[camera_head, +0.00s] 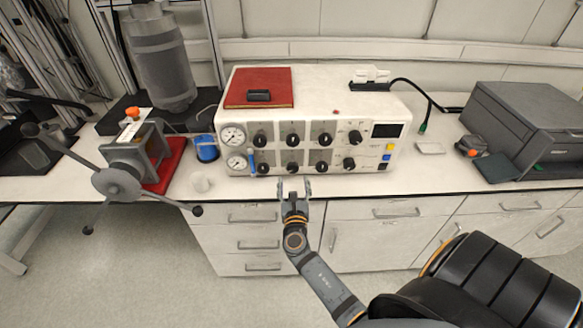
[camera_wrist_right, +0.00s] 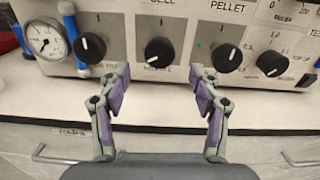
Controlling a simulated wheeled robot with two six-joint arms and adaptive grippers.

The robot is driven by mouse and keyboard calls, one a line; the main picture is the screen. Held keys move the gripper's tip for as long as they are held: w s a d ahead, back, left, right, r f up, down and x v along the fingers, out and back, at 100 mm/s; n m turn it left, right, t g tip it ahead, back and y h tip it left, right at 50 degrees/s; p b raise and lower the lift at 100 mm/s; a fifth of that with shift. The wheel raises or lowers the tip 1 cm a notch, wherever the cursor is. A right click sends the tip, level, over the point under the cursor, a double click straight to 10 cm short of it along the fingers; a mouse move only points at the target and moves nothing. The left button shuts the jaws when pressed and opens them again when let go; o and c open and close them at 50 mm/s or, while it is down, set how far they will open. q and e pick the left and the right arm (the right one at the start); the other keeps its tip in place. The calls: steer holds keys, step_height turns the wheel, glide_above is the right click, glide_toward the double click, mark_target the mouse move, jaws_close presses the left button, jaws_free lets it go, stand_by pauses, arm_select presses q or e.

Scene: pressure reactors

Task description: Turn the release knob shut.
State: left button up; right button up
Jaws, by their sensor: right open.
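The white control unit (camera_head: 310,95) stands on the bench with two rows of black knobs on its front. In the right wrist view, a black knob (camera_wrist_right: 159,52) has small lettering under it that seems to read "RELEASE"; its white mark points down and left. The same knob shows in the head view (camera_head: 292,168), in the lower row. My right gripper (camera_head: 294,184) is open and empty, just in front of the panel. In the wrist view its fingertips (camera_wrist_right: 160,75) lie either side of and below this knob, apparently not touching it. My left gripper is not in view.
More knobs stand close by on both sides, one at left (camera_wrist_right: 90,48) and one at right (camera_wrist_right: 227,57). Pressure gauges (camera_head: 234,136) and a blue lever (camera_head: 252,161) are at the panel's left. A spoked handwheel device (camera_head: 118,184) stands left; a grey printer-like box (camera_head: 525,125) stands right.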

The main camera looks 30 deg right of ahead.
mark_target(293, 170)
steer(key=x, duration=0.7)
steer(key=shift+w+d+p, duration=0.2)
steer(key=shift+w+p, duration=0.15)
steer(key=shift+p, duration=0.05)
steer(key=shift+c, duration=0.3)
